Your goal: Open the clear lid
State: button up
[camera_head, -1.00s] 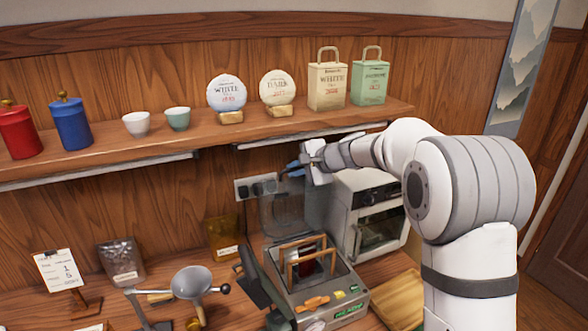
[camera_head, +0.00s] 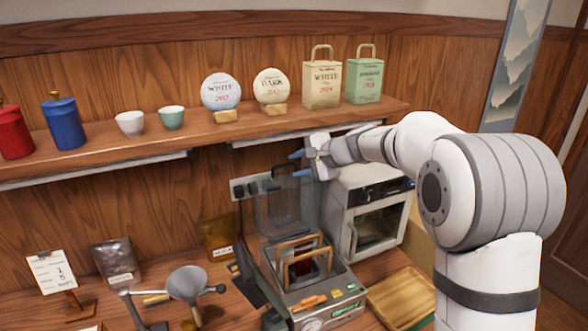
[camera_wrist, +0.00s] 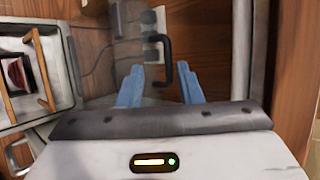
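The clear lid (camera_head: 276,215) stands upright, raised at the back of the grey machine (camera_head: 308,283). Its black handle (camera_head: 286,169) is at the top; the handle also shows in the wrist view (camera_wrist: 167,58). My gripper (camera_head: 297,163) is open, with its blue fingers spread just right of the handle in the head view. In the wrist view my gripper (camera_wrist: 160,84) has the handle ahead of and between its fingertips, with nothing held. The machine's open top shows wooden frames (camera_head: 303,258) around a dark red thing.
A white oven (camera_head: 368,215) stands right of the machine, close below my arm. The shelf (camera_head: 190,146) with tea cakes, bags, cups and canisters runs above. A wooden tray (camera_head: 402,298) lies at front right; a funnel (camera_head: 188,283) stands left.

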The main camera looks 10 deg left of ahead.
jog(key=b+v, duration=0.1)
jog(key=v, duration=0.4)
jog(key=shift+c, duration=0.5)
